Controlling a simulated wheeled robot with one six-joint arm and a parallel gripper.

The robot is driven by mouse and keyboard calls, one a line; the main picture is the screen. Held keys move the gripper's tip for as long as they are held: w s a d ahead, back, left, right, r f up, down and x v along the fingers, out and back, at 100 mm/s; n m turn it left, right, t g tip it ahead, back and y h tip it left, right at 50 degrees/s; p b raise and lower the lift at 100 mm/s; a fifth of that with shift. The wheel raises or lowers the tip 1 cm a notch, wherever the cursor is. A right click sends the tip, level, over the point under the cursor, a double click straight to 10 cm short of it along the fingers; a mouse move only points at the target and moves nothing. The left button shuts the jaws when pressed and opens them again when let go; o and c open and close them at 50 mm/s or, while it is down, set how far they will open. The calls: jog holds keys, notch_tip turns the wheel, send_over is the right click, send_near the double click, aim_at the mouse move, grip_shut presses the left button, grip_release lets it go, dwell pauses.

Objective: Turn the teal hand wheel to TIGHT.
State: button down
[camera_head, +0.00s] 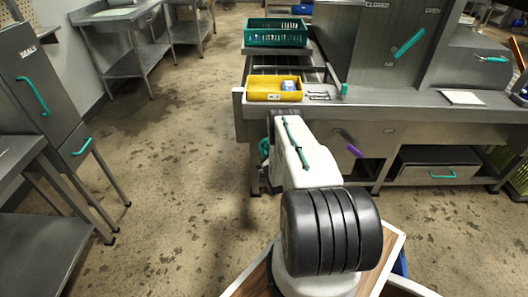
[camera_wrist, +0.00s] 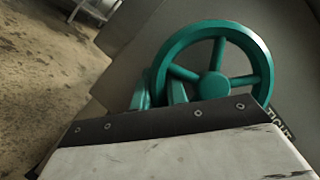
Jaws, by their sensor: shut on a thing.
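The teal hand wheel (camera_wrist: 215,85) fills the upper middle of the wrist view. Its rim, spokes and round hub show, and its lower part is hidden behind my wrist housing. In the head view only a sliver of the wheel (camera_head: 264,148) shows to the left of my arm, against the bench's side. My gripper (camera_wrist: 159,92) is at the wheel's lower left, its teal fingers shut on the rim. A dark label reading TIGHT (camera_wrist: 279,122) is on the panel to the wheel's lower right, partly covered by my housing.
A steel bench with a yellow tray (camera_head: 273,90) and a green crate (camera_head: 275,32) stands ahead. A purple handle (camera_head: 350,145) is on its front, right of my arm. A steel table (camera_head: 40,215) and cabinet (camera_head: 45,85) stand at left. The floor between is clear.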

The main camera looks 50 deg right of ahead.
jog(key=shift+w+m+h, duration=0.1)
jog(key=shift+m+h, duration=0.2)
jog(key=shift+m, duration=0.1)
jog(key=c, duration=1.7)
grip_release()
jog(key=shift+r, duration=0.1)
jog(key=shift+a, duration=0.1)
jog(key=v, duration=0.7)
jog(key=shift+s+a, duration=0.15)
jog(key=shift+s, duration=0.25)
